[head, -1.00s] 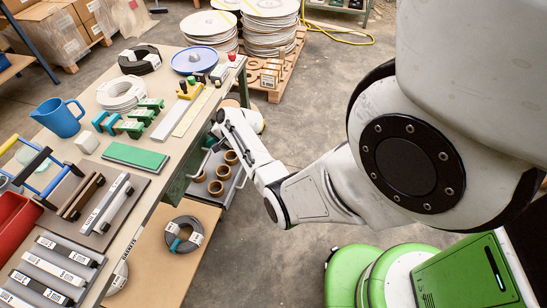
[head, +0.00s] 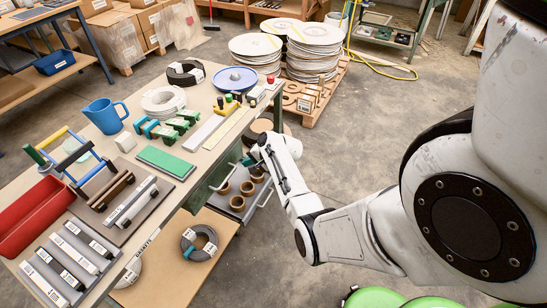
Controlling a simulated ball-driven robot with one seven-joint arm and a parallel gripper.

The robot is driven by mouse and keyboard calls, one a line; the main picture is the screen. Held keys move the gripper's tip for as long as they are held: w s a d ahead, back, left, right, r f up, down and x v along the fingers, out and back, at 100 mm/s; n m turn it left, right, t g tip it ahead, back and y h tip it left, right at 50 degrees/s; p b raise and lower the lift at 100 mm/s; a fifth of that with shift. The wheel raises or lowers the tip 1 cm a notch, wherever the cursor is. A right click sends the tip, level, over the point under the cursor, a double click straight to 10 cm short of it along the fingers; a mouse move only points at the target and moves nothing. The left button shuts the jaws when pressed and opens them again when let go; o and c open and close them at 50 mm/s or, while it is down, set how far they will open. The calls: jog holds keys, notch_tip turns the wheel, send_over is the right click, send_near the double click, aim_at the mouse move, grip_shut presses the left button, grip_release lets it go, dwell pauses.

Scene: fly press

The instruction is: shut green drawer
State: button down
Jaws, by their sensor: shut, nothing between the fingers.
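The drawer (head: 239,209) stands pulled out from under the near right side of the workbench. Its tray looks grey and holds several brown rings (head: 237,202); a green housing (head: 207,184) shows beside it under the bench top. My gripper (head: 250,160) is at the drawer's far end, close to the bench edge, and it is shut and empty. The fingers are small in the view, and I cannot tell whether they touch the drawer. My forearm lies over the drawer's right side and hides part of it.
The workbench (head: 127,171) carries a blue jug (head: 104,115), a red bin (head: 33,218), a green block (head: 167,160) and several clamps. A lower shelf (head: 180,262) holds a dark coil (head: 199,243). Stacked reels (head: 313,58) stand on a pallet behind. Floor to the right is mostly clear.

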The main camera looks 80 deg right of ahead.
jog(key=v, duration=0.9)
jog(key=shift+s+p, duration=0.2)
jog(key=shift+p, duration=0.2)
jog(key=shift+r, duration=0.15)
jog(key=a+f+n+g+y, duration=0.15)
jog(key=a+n, duration=0.45)
jog(key=a, duration=0.6)
jog(key=a+n+g+y, duration=0.25)
jog(key=a+n, duration=0.25)
jog(key=a, duration=0.6)
jog(key=s+a+r+n+g+h, duration=0.2)
jog(key=s+a+r+n+g, duration=0.2)
jog(key=s+a+n, duration=0.5)
jog(key=a, duration=0.3)
jog(key=shift+r, duration=0.3)
